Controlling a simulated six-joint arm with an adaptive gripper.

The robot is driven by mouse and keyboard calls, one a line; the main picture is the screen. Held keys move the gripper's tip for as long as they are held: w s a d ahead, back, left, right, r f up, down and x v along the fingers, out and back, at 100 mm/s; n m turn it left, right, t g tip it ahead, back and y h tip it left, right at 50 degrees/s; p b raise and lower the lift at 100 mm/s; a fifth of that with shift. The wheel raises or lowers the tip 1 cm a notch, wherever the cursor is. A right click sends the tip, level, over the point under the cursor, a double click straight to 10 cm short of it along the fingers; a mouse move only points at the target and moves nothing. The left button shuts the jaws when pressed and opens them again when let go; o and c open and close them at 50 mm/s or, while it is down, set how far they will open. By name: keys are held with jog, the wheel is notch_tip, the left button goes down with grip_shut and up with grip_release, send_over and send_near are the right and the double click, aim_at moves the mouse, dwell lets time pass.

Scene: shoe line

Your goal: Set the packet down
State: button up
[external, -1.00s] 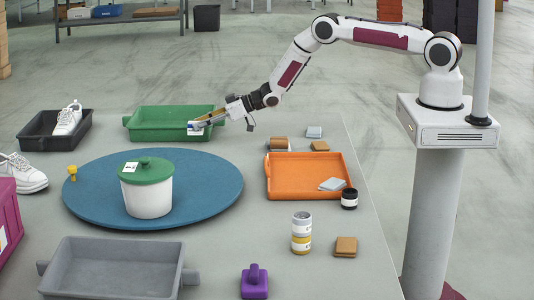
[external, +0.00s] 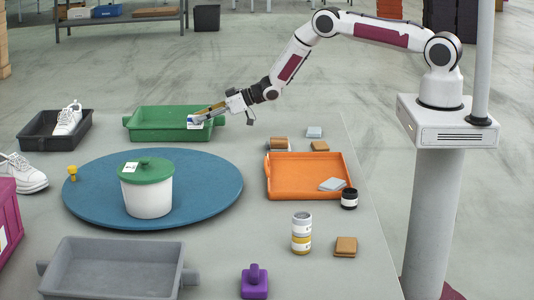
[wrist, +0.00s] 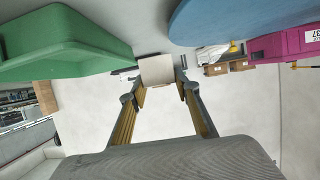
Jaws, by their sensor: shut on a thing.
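My gripper (external: 204,116) is shut on a small pale packet (wrist: 157,69), which sits between the fingertips in the wrist view. In the external view the packet (external: 194,122) looks white with a blue edge. It is held up in front of the green tray (external: 150,130) near its right end, as seen from the camera. The gripper slants down to the left. I cannot tell the exact height of the packet above the table.
A blue round mat (external: 90,200) carries a white pot (external: 148,196) with a green lid. An orange tray (external: 290,190) holds a light blue packet (external: 332,184). A black tray (external: 40,140) holds a shoe; a grey tray (external: 110,265) is empty.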

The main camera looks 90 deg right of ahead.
jog(key=shift+r, duration=0.2)
